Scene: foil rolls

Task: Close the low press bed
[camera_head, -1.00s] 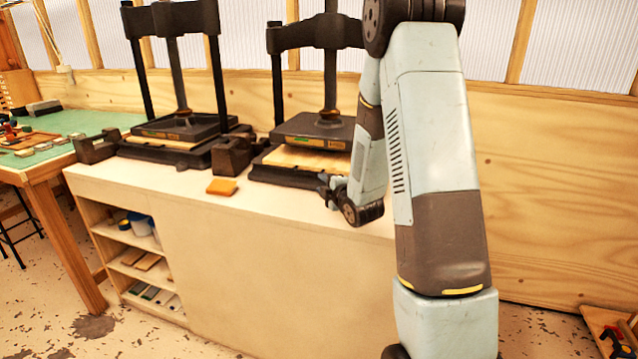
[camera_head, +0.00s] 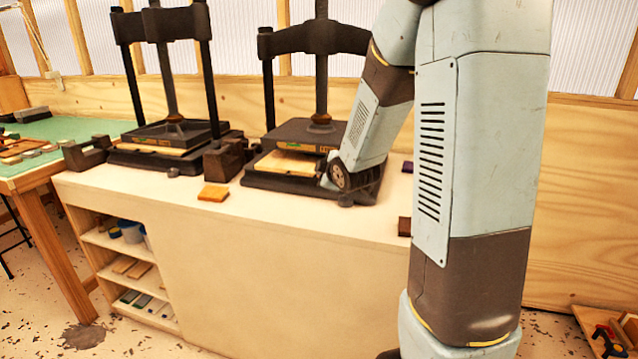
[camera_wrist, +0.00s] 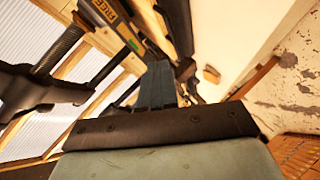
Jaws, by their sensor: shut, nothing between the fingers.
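Two dark presses stand on the white bench. The right press (camera_head: 305,133) has a pale wooden board (camera_head: 285,163) on its dark bed (camera_head: 285,184), with a gap between board and platen at the front. The left press (camera_head: 172,131) has its platen close above its own pale board. I cannot tell for certain which bed is the low one. My gripper (camera_head: 327,182) is at the right front of the right press's bed, mostly hidden by my wrist; contact is unclear. In the wrist view its shut, empty fingers (camera_wrist: 157,85) point towards a press part labelled "FREE" (camera_wrist: 103,10).
An orange block (camera_head: 213,192) lies on the bench (camera_head: 240,240) in front of the presses. A dark block (camera_head: 223,158) stands between them. A brown block (camera_head: 404,226) and a purple one (camera_head: 407,166) lie to the right. The bench front is mostly clear.

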